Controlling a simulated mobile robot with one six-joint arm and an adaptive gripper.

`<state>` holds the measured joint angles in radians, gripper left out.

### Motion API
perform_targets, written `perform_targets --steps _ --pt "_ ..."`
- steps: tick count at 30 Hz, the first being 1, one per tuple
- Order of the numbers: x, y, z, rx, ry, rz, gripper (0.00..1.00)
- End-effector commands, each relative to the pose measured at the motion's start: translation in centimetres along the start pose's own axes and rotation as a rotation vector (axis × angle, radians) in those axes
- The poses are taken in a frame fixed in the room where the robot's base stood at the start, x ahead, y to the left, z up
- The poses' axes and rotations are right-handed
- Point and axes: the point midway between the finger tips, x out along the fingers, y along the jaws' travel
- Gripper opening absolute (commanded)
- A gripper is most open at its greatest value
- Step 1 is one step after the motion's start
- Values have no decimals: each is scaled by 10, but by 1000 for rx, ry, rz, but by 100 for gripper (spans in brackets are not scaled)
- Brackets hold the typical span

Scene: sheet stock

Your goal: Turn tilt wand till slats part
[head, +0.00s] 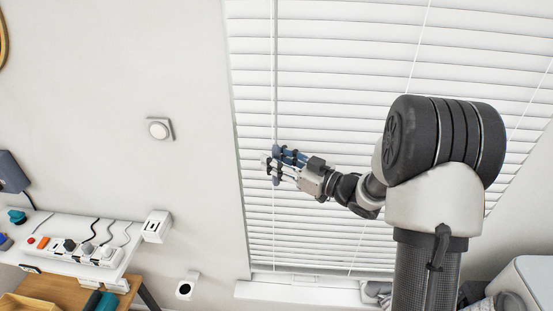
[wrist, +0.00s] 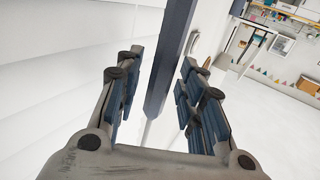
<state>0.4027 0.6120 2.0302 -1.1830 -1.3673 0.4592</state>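The white blind (head: 340,60) covers the window. Its slats lie flat and overlapping, with no clear gaps between them. The tilt wand (head: 275,60) hangs down near the blind's left edge. In the wrist view the wand (wrist: 172,60) is a dark blue-grey bar with flat sides. My gripper (head: 277,166) is at the wand's lower part. In the wrist view my gripper (wrist: 163,60) has its blue-padded fingers spread, one on each side of the wand. Gaps show between the wand and both fingers. Part of the wand's lower end is hidden by the fingers in the head view.
A white shelf (head: 40,222) with plugs and cables is at lower left, above a wooden table (head: 60,289). The window sill (head: 300,291) runs below the blind. The wall around the wand is clear.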

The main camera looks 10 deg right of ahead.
Motion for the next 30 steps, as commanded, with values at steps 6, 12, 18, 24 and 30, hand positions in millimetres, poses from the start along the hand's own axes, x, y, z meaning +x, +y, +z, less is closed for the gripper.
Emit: perform_targets --steps 6,12,18,24,30 --pt "1 0 0 0 0 0 36" --pt "0 0 0 0 0 0 24" --pt "0 0 0 0 0 0 10" --pt "0 0 0 0 0 0 0" --pt "0 0 0 0 0 2 0"
